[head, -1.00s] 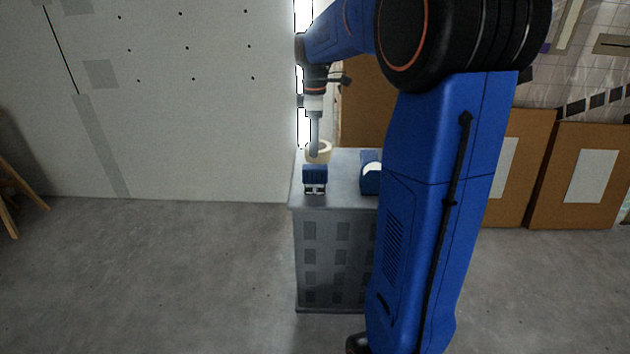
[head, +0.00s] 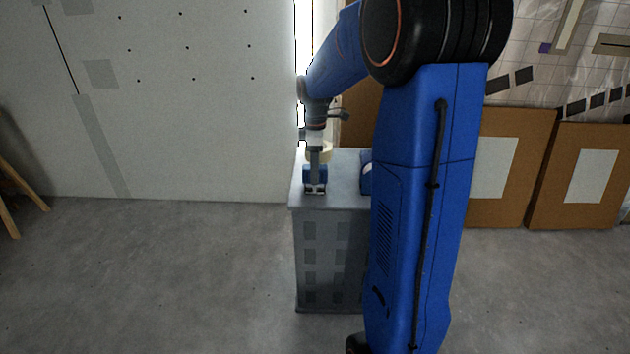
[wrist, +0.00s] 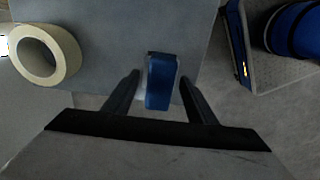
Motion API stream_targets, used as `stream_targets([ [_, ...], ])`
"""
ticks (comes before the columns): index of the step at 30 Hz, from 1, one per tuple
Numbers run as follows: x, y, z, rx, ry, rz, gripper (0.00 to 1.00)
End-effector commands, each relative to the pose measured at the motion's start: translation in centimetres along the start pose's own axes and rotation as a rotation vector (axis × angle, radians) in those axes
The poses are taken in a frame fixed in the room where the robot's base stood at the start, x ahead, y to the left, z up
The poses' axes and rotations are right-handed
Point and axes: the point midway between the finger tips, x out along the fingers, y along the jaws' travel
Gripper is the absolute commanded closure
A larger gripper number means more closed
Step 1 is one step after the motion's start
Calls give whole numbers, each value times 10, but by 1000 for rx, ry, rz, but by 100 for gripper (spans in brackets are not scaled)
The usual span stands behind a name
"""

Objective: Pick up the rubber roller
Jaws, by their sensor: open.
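The rubber roller, as I take it, is the small blue piece (head: 308,175) near the front edge of the grey cabinet top (head: 340,190). In the wrist view it shows as a blue block (wrist: 160,85) between the two dark fingers. My gripper (wrist: 160,77) is open, with one finger on each side of the roller and visible gaps to both. In the head view my gripper (head: 316,187) points down over the roller and hides its middle. I cannot tell how far the fingertips are above the cabinet top.
A cream tape roll (wrist: 45,53) lies left of the roller in the wrist view, behind it in the head view. A blue and white object (head: 366,174) stands to the right on the cabinet, partly hidden by my arm. A pale wall is close at left.

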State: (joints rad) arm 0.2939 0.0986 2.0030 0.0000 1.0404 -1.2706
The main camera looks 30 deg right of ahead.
Motion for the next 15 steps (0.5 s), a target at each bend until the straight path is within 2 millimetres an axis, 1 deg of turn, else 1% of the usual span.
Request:
stream_targets([
  [5,0,0,0,0,0,0,48],
  [8,0,0,0,0,0,0,70],
  [9,0,0,0,0,0,0,80],
  [12,0,0,0,0,0,0,100],
  [15,-1,0,0,0,0,1,100],
])
